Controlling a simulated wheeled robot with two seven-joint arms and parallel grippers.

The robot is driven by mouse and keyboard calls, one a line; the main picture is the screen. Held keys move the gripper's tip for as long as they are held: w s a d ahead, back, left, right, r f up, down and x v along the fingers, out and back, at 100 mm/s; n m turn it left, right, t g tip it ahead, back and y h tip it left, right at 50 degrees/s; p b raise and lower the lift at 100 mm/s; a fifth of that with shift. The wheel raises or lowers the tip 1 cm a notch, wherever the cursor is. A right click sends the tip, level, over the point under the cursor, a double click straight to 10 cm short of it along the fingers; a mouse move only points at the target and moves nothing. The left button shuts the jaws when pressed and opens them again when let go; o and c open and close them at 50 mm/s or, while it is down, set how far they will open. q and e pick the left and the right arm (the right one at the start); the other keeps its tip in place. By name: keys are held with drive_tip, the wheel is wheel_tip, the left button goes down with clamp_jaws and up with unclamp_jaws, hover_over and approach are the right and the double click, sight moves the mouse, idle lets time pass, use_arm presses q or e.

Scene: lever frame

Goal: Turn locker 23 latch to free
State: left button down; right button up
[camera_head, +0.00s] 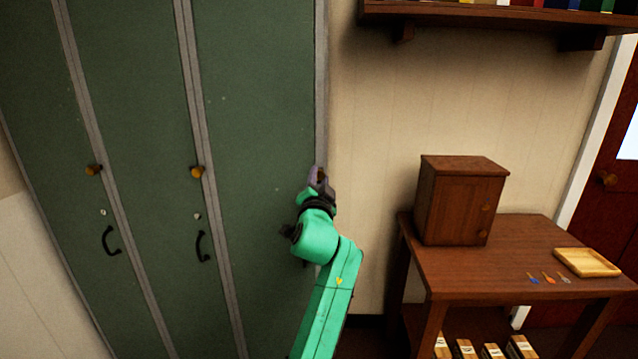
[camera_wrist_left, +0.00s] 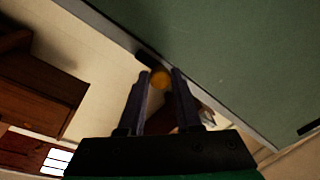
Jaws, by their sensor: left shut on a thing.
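Three green locker doors stand side by side in the head view; no door number is readable. My left gripper (camera_head: 318,174) is at the right edge of the rightmost door (camera_head: 262,110), at about the height of the other latches. Its fingers hide that door's latch in the head view. In the left wrist view, my left gripper (camera_wrist_left: 162,73) is shut on a brass latch knob (camera_wrist_left: 160,80), with a finger on each side. The knob's turn angle is hard to tell. The other doors have brass latches (camera_head: 197,172) and (camera_head: 93,170). My right gripper is not in view.
Black pull handles (camera_head: 203,247) stick out from the doors. A wooden table (camera_head: 530,232) at right carries a small cabinet (camera_head: 458,200), a tray (camera_head: 586,262) and several small keys. A shelf (camera_head: 490,14) hangs above. Bare wall lies between lockers and table.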

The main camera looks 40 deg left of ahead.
use_arm(q)
drive_tip(key=shift+r, duration=0.1)
idle(0.3)
drive_tip(key=c, duration=0.6)
unclamp_jaws()
drive_tip(key=shift+s+d+f, duration=0.2)
drive_tip(key=b+v, duration=0.3)
drive_tip(key=v, duration=1.1)
drive_tip(key=shift+b, duration=0.35)
